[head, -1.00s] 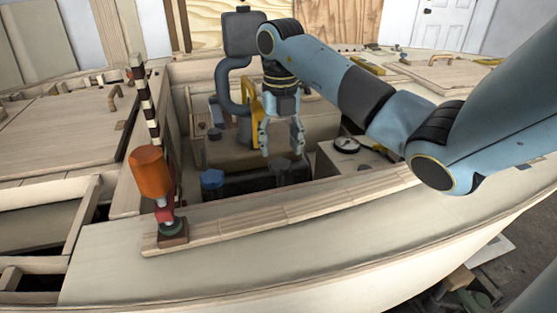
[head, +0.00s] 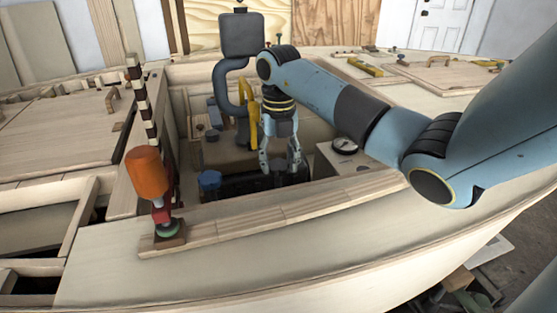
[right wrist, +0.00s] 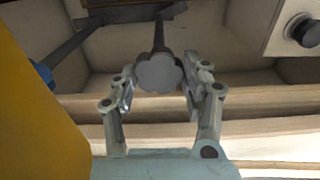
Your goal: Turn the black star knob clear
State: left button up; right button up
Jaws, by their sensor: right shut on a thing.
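The black star knob (head: 281,179) sits low in the open well of the hull, mostly hidden by my fingers in the head view. In the right wrist view its grey-looking lobed head (right wrist: 158,72) lies between the two fingers, with a dark stem running up behind it. My right gripper (head: 280,168) points down and is shut on the knob; it also shows in the right wrist view (right wrist: 159,90). My left gripper is not in view.
A blue knob (head: 209,178) is left of the star knob on the dark block. A yellow handle (head: 252,124) stands close behind the gripper. An orange-handled clamp (head: 148,174) stands front left.

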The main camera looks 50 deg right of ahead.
jog(key=shift+a+r+m+p, duration=0.1)
jog(key=shift+r+m+p, duration=0.1)
jog(key=shift+m+p, duration=0.85)
grip_shut()
jog(key=shift+f+m, duration=0.15)
jog(key=shift+m, duration=1.1)
jog(key=o, duration=1)
grip_release()
jog(key=shift+o, duration=0.2)
jog(key=shift+w, duration=0.1)
